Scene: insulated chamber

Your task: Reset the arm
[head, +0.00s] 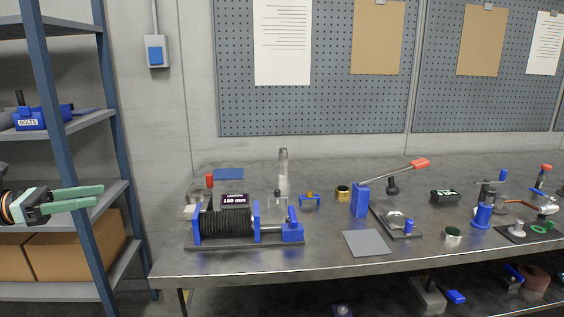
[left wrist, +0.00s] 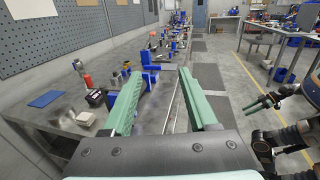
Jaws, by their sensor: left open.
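My left gripper (head: 100,196) reaches in from the left edge in the head view. Its two green fingers are apart with nothing between them, in front of the blue shelf post and left of the workbench (head: 330,262). In the left wrist view the open fingers of the left gripper (left wrist: 168,75) point along the bench, with bench items showing beyond them.
A blue-framed shelf unit (head: 60,110) with boxes stands around the left gripper's area. On the bench are a black coil device (head: 225,226), a blue block with a red-tipped lever (head: 360,200) and a grey plate (head: 366,243). Open floor (left wrist: 215,85) lies right of the bench.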

